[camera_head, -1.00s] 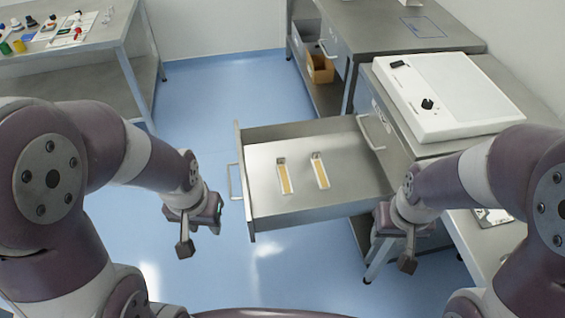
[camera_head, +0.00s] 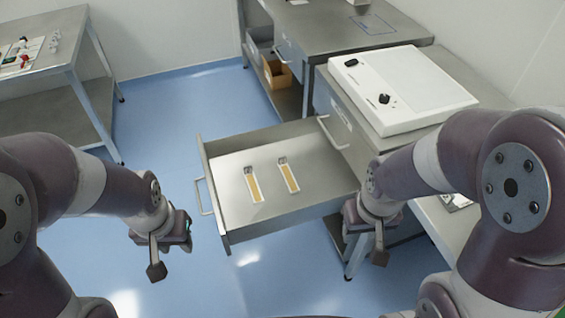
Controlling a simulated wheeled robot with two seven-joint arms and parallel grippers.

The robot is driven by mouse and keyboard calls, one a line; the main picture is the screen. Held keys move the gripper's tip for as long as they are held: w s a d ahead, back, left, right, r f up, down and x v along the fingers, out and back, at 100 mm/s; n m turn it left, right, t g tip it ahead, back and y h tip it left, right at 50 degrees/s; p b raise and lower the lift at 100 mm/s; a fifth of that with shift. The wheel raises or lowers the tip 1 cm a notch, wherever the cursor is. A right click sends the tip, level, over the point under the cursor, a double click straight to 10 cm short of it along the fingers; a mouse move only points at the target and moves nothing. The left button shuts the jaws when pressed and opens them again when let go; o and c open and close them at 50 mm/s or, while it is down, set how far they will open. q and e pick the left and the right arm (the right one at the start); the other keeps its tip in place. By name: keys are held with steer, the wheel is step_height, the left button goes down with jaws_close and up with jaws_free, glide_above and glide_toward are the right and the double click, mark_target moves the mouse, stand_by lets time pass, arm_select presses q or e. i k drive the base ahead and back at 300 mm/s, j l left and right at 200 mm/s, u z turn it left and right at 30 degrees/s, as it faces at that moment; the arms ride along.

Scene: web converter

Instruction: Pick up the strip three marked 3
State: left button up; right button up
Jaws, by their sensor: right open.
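Two strips lie side by side in the open metal drawer (camera_head: 225,215), each with a yellow-orange band and a small grey mark at its far end. One is the left strip (camera_head: 254,186) and the other the right strip (camera_head: 289,177). The marks are too small to read, so I cannot tell which is marked 3. My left gripper (camera_head: 155,270) hangs left of the drawer, apart from it; its jaw opening cannot be made out. My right gripper (camera_head: 379,256) is open and empty, just right of the drawer's near right corner.
A white device with black knobs (camera_head: 400,90) stands on the cabinet right of the drawer. A cardboard box (camera_head: 277,74) sits on a low shelf behind. A side table (camera_head: 50,65) stands at the far left. Blue floor is clear left of the drawer.

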mark_target(292, 185)
steer(key=i+j+z, duration=0.45)
steer(key=i+j, duration=0.35)
steer(key=z, duration=1.5)
